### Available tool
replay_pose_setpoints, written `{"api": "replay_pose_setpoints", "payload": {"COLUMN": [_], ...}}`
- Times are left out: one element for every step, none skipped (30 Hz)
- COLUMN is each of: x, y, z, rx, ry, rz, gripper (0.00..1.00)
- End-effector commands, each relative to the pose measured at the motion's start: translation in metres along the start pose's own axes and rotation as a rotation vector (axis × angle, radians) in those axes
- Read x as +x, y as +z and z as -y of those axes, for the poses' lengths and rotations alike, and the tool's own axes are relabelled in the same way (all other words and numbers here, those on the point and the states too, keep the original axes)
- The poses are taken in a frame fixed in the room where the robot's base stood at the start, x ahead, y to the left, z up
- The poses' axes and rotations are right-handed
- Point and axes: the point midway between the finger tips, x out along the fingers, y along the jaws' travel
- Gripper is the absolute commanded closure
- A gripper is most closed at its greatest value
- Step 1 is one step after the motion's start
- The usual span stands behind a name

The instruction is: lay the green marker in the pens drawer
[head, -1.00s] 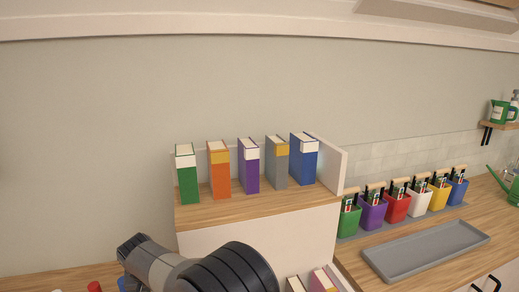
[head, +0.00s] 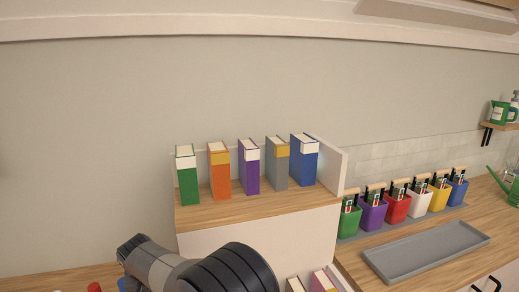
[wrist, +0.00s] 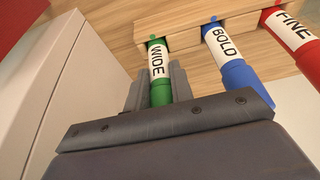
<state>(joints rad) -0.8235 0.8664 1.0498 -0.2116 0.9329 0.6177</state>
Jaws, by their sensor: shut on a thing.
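In the wrist view the green marker (wrist: 159,62), with a white band reading WIDE, stands between the two fingers of my gripper (wrist: 158,84). The fingers are shut on its green lower part. Its far green tip is at a notch in a wooden rack (wrist: 182,41); I cannot tell whether it is still seated there. The head view shows my arm but not the gripper or the green marker. No pens drawer can be made out in either view.
A blue BOLD marker (wrist: 229,60) and a red FINE marker (wrist: 293,35) stand close to the right of the green one. A pale panel (wrist: 75,70) rises at left. In the head view, binders (head: 221,172) stand on a shelf; a grey tray (head: 425,251) lies empty at right.

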Motion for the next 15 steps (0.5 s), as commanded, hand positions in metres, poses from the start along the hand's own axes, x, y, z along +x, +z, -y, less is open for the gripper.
{"api": "replay_pose_setpoints", "payload": {"x": [-0.0039,-0.0044,-0.0053,-0.0059,-0.0054,-0.0052,-0.0053,-0.0056,-0.0062,-0.0068,-0.0076,-0.009,-0.01,-0.0112,-0.0128], "y": [-0.0023,-0.0026,-0.003,-0.0033,-0.0031,-0.003,-0.003,-0.0031,-0.0033,-0.0035,-0.0038,-0.0043,-0.0047,-0.0051,-0.0057], "z": [0.0006,0.0006,0.0006,0.0007,0.0006,0.0006,0.0006,0.0006,0.0005,0.0005,0.0005,0.0005,0.0005,0.0005,0.0005], "rx": [0.0,0.0,0.0,0.0,0.0,0.0,0.0,0.0,0.0,0.0,0.0,0.0,0.0,0.0,0.0], "ry": [-0.002,-0.002,-0.003,-0.003,-0.003,-0.002,-0.002,-0.002,-0.002,-0.002,-0.002,-0.002,-0.002,-0.002,-0.002], "rz": [-0.005,-0.005,-0.006,-0.006,-0.006,-0.006,-0.006,-0.006,-0.005,-0.005,-0.005,-0.005,-0.005,-0.005,-0.005], "gripper": [1.0,1.0,1.0,1.0,1.0,1.0,1.0,1.0,1.0,1.0,1.0,1.0,1.0,1.0,1.0]}}
